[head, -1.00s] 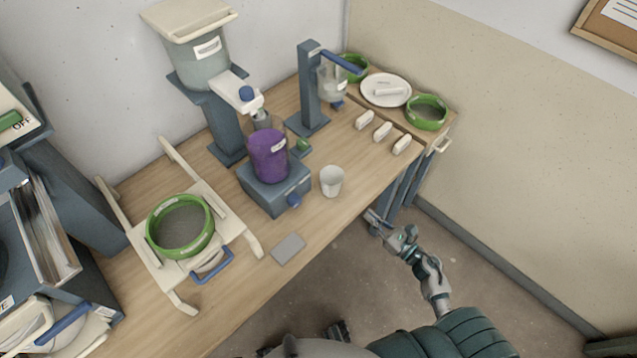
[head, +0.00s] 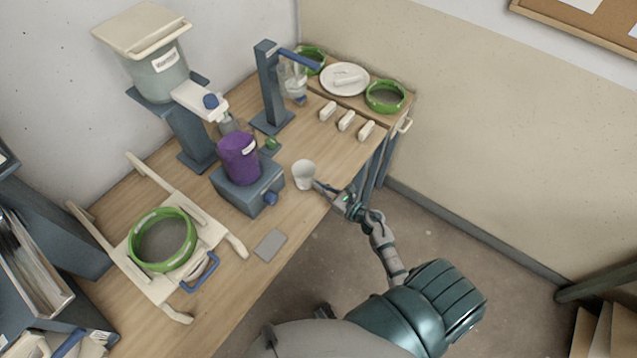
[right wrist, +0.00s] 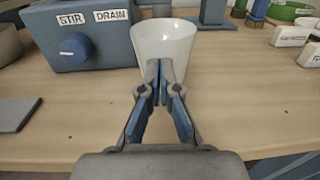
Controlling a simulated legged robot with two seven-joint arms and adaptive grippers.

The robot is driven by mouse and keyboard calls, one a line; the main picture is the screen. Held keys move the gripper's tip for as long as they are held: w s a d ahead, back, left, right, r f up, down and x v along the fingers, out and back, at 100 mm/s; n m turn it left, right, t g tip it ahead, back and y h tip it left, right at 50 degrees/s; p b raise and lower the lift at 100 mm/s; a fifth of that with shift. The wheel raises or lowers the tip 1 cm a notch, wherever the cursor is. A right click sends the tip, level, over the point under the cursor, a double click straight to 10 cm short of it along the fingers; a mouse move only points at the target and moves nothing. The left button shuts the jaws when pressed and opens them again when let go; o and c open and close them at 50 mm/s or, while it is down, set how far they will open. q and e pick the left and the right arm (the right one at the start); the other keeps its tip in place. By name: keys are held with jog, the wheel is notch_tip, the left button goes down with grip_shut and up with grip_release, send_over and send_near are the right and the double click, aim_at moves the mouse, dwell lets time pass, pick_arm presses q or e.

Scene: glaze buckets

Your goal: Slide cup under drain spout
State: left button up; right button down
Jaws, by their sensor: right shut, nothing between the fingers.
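A white cup (head: 303,174) stands upright near the table's front edge, to the right of a blue-grey base (head: 247,190) that holds a purple bucket (head: 238,158). My right gripper (head: 320,187) is shut and empty, its fingertips close to the cup's near right side. In the right wrist view the cup (right wrist: 166,45) is straight ahead, partly behind the fingertips (right wrist: 160,72); I cannot tell whether they touch it. The base's panel (right wrist: 78,48) reads STIR and DRAIN, with a blue knob. The drain spout is not clearly seen. My left gripper is not in view.
A grey flat plate (head: 269,245) lies on the table in front of the base. A green-rimmed sieve (head: 162,240) sits on a cream frame at left. Several white blocks (head: 346,120) lie at the right. The wooden table (head: 318,150) is clear just behind the cup.

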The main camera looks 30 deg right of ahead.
jog(key=shift+w+a, duration=0.15)
jog(key=shift+w, duration=0.3)
jog(key=shift+d+f, duration=0.2)
jog(key=shift+d, duration=0.5)
jog(key=shift+w+a, duration=0.15)
jog(key=shift+w, duration=0.25)
jog(key=b, duration=0.4)
send_over(304, 177)
jog(key=w+a, duration=0.3)
jog(key=w, duration=0.1)
jog(key=shift+a, duration=0.15)
jog(key=shift+w, duration=0.4)
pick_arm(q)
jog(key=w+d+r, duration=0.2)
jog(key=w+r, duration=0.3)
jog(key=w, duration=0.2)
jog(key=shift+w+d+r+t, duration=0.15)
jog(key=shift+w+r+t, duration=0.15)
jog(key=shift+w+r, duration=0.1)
pick_arm(e)
jog(key=shift+d, duration=0.25)
jog(key=shift+a, duration=0.15)
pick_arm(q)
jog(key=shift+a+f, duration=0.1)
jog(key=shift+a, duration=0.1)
pick_arm(e)
jog(key=shift+s, duration=0.1)
